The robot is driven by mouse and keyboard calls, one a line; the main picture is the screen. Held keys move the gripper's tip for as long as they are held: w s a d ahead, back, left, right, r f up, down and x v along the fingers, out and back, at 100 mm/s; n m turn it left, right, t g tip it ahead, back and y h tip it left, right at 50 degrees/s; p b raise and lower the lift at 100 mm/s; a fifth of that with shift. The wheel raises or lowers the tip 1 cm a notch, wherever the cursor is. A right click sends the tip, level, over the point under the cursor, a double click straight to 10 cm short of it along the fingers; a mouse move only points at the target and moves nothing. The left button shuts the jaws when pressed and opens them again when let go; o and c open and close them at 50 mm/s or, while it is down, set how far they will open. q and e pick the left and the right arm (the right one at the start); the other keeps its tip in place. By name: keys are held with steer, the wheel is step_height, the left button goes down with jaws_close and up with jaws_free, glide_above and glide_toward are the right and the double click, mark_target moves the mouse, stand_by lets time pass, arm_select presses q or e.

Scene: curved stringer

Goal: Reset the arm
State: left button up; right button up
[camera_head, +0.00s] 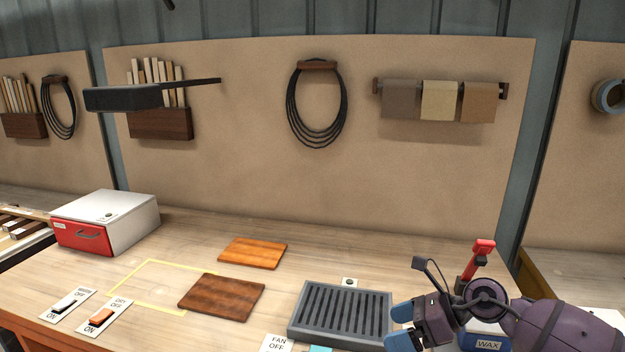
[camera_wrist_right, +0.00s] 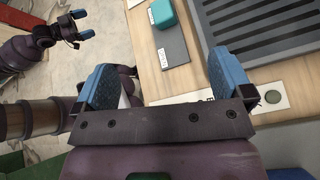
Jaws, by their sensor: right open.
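My right gripper (camera_head: 400,326) is at the lower right of the head view, above the bench beside the grey slotted grate (camera_head: 343,312). In the right wrist view its blue fingers (camera_wrist_right: 160,75) are wide apart, with nothing between them. My left gripper (camera_wrist_right: 80,24) shows small at the upper left of the right wrist view, over the floor away from the bench. Its fingers are apart and empty. It is not in the head view.
Two wooden boards (camera_head: 222,297) (camera_head: 253,253) lie mid-bench. A white box with a red front (camera_head: 106,223) stands left, near switch plates (camera_head: 103,315). A blue wax tin (camera_head: 484,338) and red-handled tool (camera_head: 478,262) are close to my right gripper. A dark lamp (camera_head: 123,98) hangs above.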

steer(key=s+a+r+m+t+y, duration=0.3)
steer(key=r+m+t+y, duration=0.15)
steer(key=m+t, duration=0.7)
steer(key=s+d+f+m+g+h, duration=0.1)
steer(key=s+d+f+m+h, duration=0.7)
steer(key=m, duration=0.8)
steer(key=s+d+f+m+g+h, duration=0.2)
steer(key=s+d+f+m+h, duration=0.35)
steer(key=m+h, duration=0.75)
steer(key=s+f+m+g+y, duration=0.2)
steer(key=s+m+g, duration=0.2)
steer(key=s, duration=0.4)
steer(key=s+f+m+g+y, duration=0.2)
steer(key=s+m+g, duration=0.2)
steer(key=s, duration=0.4)
steer(key=w+f+n+t, duration=0.1)
steer(key=w+f+t, duration=0.6)
steer(key=f, duration=0.3)
steer(key=shift+d+t+y, duration=0.25)
steer(key=shift+t+y, duration=0.2)
steer(key=shift+t, duration=0.2)
steer(key=shift+r, duration=0.1)
